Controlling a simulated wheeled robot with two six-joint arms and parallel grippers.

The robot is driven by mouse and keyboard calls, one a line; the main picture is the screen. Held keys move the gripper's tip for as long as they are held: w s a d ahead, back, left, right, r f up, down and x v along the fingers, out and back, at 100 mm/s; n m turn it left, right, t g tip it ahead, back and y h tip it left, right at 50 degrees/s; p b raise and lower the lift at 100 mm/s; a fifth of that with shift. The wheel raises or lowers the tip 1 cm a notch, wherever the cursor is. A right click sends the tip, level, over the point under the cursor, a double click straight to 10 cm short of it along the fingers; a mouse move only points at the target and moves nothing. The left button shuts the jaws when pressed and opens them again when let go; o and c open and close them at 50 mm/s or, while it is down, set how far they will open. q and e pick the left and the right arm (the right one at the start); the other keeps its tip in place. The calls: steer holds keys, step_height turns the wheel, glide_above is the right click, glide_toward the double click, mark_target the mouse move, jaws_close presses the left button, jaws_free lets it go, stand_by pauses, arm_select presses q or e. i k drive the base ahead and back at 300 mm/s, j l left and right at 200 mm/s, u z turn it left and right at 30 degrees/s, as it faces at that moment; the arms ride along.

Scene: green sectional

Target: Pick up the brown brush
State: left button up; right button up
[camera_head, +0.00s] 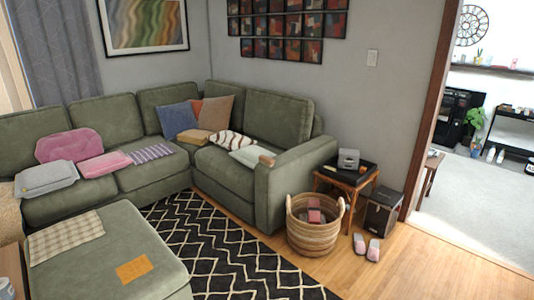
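I cannot make out a brush for certain. A small brown object (267,160) lies at the front of the green sofa's right armrest (300,158). It is too small to tell whether it is the brown brush. Neither my left nor my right gripper is in view.
A wicker basket (312,240) and a small wooden table (334,183) with a black tray stand right of the sofa. Pink slippers (373,250) lie beside a dark box (382,213). A green ottoman (95,270) fills the lower left. Wooden floor (440,265) is clear at lower right.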

mark_target(265, 160)
steer(key=i+l, duration=0.2)
steer(key=i, duration=0.3)
steer(key=i+l, duration=0.25)
steer(key=i, duration=0.25)
steer(key=i+l, duration=0.2)
steer(key=i, duration=0.25)
steer(key=i+l, duration=0.25)
steer(key=i, duration=0.25)
steer(key=z, duration=0.05)
